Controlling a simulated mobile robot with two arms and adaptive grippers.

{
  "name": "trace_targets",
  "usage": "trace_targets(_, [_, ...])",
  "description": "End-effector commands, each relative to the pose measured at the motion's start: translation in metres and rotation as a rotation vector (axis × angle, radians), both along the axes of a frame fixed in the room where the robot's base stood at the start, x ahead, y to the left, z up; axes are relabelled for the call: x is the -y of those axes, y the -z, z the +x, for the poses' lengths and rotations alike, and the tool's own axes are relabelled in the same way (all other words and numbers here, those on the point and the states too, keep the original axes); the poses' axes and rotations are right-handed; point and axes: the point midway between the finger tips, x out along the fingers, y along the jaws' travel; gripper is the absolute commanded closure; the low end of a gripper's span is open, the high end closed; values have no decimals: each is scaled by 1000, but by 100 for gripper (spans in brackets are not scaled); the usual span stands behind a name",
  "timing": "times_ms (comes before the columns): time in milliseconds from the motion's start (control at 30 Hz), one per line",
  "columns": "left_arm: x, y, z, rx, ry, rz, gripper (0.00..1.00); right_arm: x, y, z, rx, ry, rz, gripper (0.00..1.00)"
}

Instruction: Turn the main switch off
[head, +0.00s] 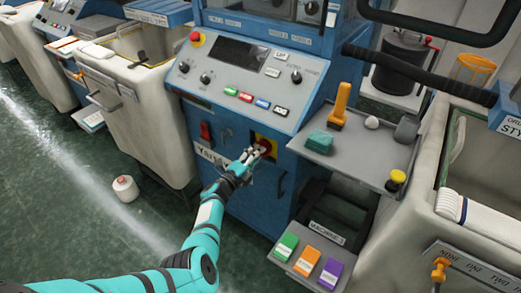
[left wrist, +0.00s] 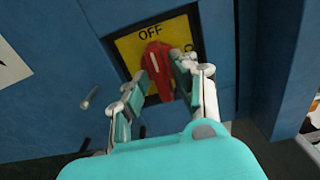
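The main switch is a red handle (left wrist: 155,62) on a yellow plate (left wrist: 128,50), set in the blue cabinet front. In the head view the yellow plate (head: 275,146) is partly hidden by my left gripper (head: 258,151). In the left wrist view "OFF" stands at the top of the plate, and the handle's white-marked end lies just below it. A second label to the right is mostly covered by a finger. My left gripper (left wrist: 161,75) has one finger on each side of the handle; whether both press on it I cannot tell. My right gripper is not in view.
Above is a sloped control panel (head: 222,80) with buttons and a red emergency knob (head: 197,39). A red rocker switch (head: 206,131) is left of the plate. A grey tray (head: 350,150) with tools juts out at right.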

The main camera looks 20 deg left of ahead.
Motion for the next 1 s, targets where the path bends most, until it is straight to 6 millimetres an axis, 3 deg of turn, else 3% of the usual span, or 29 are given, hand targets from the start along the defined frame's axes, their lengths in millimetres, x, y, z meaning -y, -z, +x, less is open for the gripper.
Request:
trace_targets(267, [-1, -2, -4, 0, 1, 1, 73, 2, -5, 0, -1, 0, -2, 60])
trace_targets(1000, [-20, -2, -55, 0, 1, 1, 73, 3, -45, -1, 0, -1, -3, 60])
